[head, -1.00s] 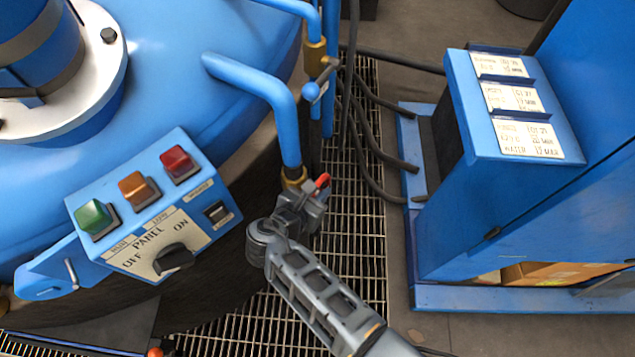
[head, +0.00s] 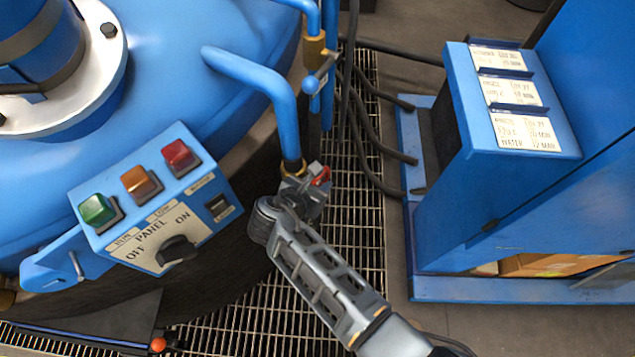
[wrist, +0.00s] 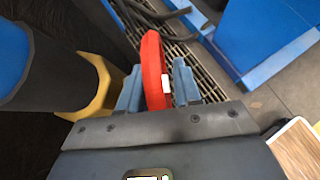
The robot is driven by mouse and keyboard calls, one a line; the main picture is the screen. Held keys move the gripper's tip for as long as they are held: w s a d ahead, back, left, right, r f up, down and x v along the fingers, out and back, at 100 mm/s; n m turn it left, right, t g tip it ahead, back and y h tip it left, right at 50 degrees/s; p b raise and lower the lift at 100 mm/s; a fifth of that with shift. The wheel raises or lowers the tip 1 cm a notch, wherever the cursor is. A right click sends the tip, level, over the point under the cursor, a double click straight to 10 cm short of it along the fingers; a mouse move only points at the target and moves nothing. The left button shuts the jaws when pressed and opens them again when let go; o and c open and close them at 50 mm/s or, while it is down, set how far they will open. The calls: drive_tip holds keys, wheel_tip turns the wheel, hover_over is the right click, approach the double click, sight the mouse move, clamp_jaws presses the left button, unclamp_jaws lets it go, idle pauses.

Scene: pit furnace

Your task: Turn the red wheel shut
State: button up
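The red wheel (wrist: 153,70) shows nearly edge-on in the wrist view, as a curved red rim with a small white mark. The rest of the wheel is hidden by my gripper. A yellow nut-like fitting (wrist: 95,85) is left of the fingers in the wrist view.
The bent blue pipe (head: 262,82) comes down from the blue furnace (head: 170,60) close to my gripper. A control panel (head: 155,205) with three coloured buttons is to the left. Black hoses (head: 372,140) cross the floor grating. A blue cabinet (head: 520,200) stands right.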

drive_tip(key=shift+o, duration=0.7)
drive_tip(key=v, duration=0.8)
drive_tip(key=shift+f, duration=0.1)
